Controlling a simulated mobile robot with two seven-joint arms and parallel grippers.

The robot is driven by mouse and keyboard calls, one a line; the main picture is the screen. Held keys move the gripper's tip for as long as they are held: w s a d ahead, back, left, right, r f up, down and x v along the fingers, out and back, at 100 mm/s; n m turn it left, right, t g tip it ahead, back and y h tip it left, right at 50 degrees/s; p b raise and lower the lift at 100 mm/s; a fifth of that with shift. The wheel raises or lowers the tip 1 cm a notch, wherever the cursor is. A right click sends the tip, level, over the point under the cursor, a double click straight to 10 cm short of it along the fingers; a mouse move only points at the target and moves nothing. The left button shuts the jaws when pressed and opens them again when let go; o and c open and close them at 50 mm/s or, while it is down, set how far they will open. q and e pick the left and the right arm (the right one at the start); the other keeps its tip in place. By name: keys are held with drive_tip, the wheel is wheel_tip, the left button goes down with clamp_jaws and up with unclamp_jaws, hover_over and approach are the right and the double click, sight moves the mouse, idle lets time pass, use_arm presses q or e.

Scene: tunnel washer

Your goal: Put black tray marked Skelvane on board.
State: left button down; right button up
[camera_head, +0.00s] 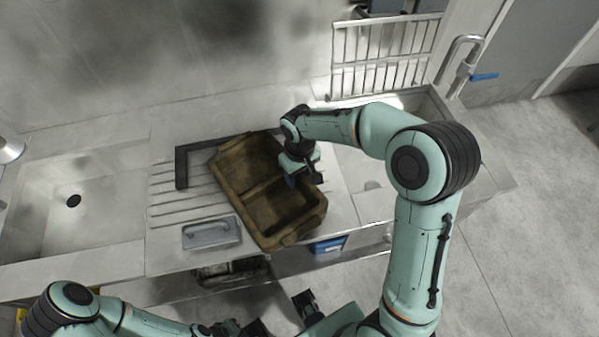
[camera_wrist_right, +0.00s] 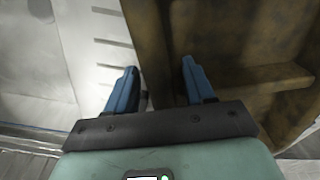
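A worn brown-olive tray (camera_head: 228,177) with two compartments lies askew over the ribbed draining board (camera_head: 165,205), its near end reaching the counter's front edge. No black tray and no Skelvane lettering is readable. My right gripper (camera_head: 303,172) is at the tray's right side. In the right wrist view its blue fingers (camera_wrist_right: 160,88) stand apart on either side of the tray's wall (camera_wrist_right: 150,45), with a light gap between the left finger and the wall. My left gripper (camera_head: 255,328) is at the bottom edge, dark and partly cut off.
A black L-shaped bar (camera_head: 182,168) lies behind and left of the tray. A grey handled piece (camera_head: 211,233) lies at the board's front. Sinks (camera_head: 75,225) flank the board. A wire rack (camera_head: 385,55) and tap (camera_head: 463,50) are at the back right. A blue box (camera_head: 328,245) sits below the front edge.

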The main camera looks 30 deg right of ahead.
wheel_tip(320, 180, up, 12)
drive_tip(key=p, duration=0.1)
drive_tip(key=shift+r+p, duration=0.15)
drive_tip(key=shift+p, duration=0.15)
idle(0.7)
